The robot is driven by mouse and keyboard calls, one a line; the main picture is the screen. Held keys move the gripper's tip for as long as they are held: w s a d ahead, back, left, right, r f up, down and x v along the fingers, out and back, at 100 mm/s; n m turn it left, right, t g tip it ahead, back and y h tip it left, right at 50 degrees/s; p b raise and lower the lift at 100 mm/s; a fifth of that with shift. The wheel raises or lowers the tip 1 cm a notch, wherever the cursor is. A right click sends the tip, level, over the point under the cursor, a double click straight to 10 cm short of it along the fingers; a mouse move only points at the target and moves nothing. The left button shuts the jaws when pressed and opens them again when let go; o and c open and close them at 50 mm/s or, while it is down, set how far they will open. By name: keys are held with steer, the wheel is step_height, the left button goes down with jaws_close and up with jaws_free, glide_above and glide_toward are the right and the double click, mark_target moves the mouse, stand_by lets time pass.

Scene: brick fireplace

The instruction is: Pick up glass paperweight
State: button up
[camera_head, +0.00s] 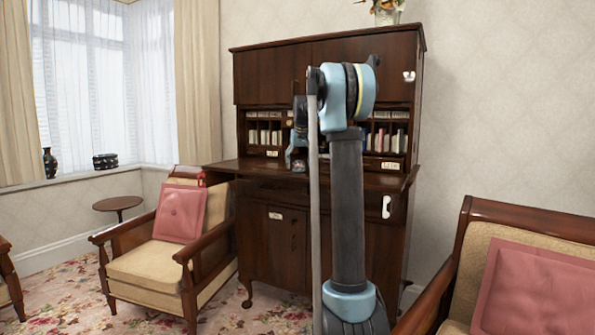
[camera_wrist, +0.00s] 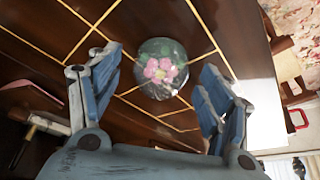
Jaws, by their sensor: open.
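The glass paperweight (camera_wrist: 162,76) is a clear round dome with a pink flower inside. In the wrist view it sits on the dark wooden desk surface (camera_wrist: 85,30) with yellow inlaid lines. My gripper (camera_wrist: 161,59) is open, with one blue finger to each side of the paperweight in the picture. I see a gap between the paperweight and each finger. In the head view my arm covers much of the desk, and the gripper shows only partly behind it. I cannot clearly make out the paperweight there.
The dark wooden bureau (camera_head: 270,75) has pigeonholes with books and papers behind the desk surface. An armchair (camera_head: 150,265) with a pink cushion (camera_head: 181,214) stands to its left, and another armchair (camera_head: 480,215) at the right. A small round table (camera_head: 117,203) is near the window.

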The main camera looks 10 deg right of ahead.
steer(key=shift+f, duration=0.15)
steer(key=shift+c, duration=0.2)
steer(key=c, duration=1.3)
